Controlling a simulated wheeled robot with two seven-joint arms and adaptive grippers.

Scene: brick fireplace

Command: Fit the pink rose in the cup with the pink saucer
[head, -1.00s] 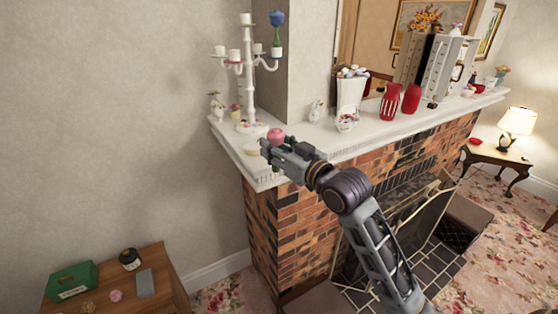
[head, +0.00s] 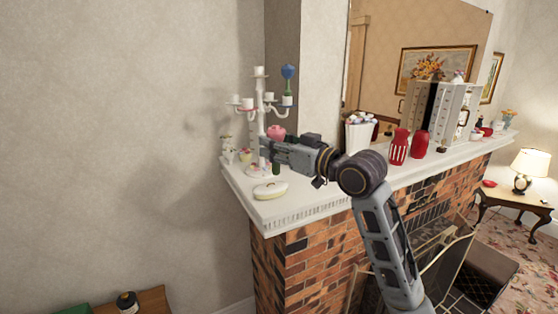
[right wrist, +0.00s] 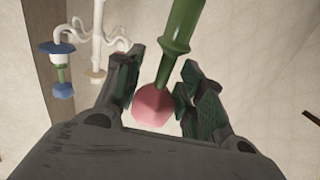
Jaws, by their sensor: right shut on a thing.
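My right gripper (head: 268,148) is shut on the pink rose (head: 277,131), held upright above the mantel in front of the white candelabra (head: 259,88). The rose's green stem (head: 276,168) hangs below the jaws. In the right wrist view the pink head (right wrist: 153,105) and green stem (right wrist: 180,30) show between the fingers (right wrist: 162,62). The candelabra carries several white cups on coloured saucers. A front-left cup (head: 248,103) has a reddish-pink saucer (head: 248,111) and looks empty. A blue rose (head: 288,72) stands in the right cup (head: 288,99). My left gripper is out of view.
A pale oval dish (head: 270,189) lies on the white mantel (head: 300,208) below my gripper. A figurine (head: 227,148) stands behind at left. A white vase (head: 358,136) and red vases (head: 399,147) stand to the right. The wall corner is close behind the candelabra.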

